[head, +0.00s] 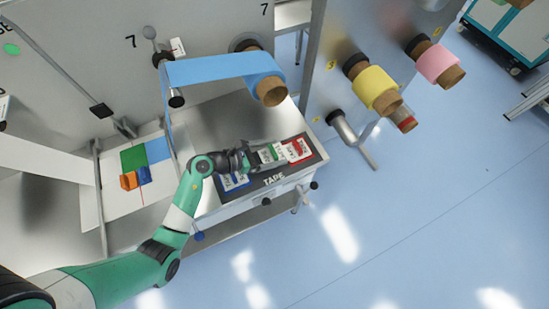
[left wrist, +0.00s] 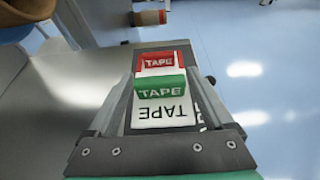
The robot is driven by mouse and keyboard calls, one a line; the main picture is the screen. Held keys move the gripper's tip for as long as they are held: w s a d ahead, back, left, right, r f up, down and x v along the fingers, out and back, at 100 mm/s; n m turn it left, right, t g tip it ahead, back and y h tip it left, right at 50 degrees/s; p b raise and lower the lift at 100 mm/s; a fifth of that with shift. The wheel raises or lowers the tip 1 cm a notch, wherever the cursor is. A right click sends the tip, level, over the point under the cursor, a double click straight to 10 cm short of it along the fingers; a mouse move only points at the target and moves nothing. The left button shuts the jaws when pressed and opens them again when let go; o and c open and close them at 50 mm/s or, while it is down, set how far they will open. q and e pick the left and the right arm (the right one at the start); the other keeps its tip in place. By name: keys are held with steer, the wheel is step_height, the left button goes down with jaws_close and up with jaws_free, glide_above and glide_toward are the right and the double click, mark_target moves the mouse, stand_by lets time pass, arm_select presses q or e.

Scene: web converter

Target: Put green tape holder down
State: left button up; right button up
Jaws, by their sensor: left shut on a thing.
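My left gripper (head: 252,158) is over the black tape tray (head: 275,180) and is shut on the green tape holder (head: 269,153). In the left wrist view, the green holder (left wrist: 160,87) sits between the fingers, its lettering facing the camera. The red tape holder (head: 299,149) stands at the tray's far right end, just beyond the green one; it also shows in the left wrist view (left wrist: 159,62). The blue tape holder (head: 234,181) is at the tray's left end, partly hidden by my gripper. Whether the green holder touches the tray cannot be told. My right gripper is not in view.
A blue tape roll (head: 267,88) with its stretched web hangs above and behind the tray. Yellow (head: 376,89) and pink (head: 438,65) rolls stick out from the machine at right. A white board (head: 119,198) with coloured pieces lies left. Open floor is at right.

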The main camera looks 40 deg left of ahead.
mark_target(267, 158)
arm_select(q)
steer(key=shift+w+f, duration=0.2)
steer(key=shift+f, duration=0.1)
step_height(267, 158, down, 3)
steer(key=shift+f+b, duration=0.1)
steer(key=shift+b, duration=0.95)
steer(key=shift+w, duration=0.1)
steer(key=o, duration=1.1)
steer(key=shift+s+a+r+p, duration=0.1)
steer(key=shift+s+r+p, duration=0.15)
steer(key=shift+p, duration=0.05)
steer(key=p+v, duration=0.2)
steer(key=v, duration=0.8)
steer(key=shift+s+a+r+p, duration=0.1)
steer(key=shift+s+a+p, duration=0.1)
steer(key=shift+p, duration=0.1)
steer(key=shift+s+r, duration=0.15)
steer(key=shift+s, duration=0.35)
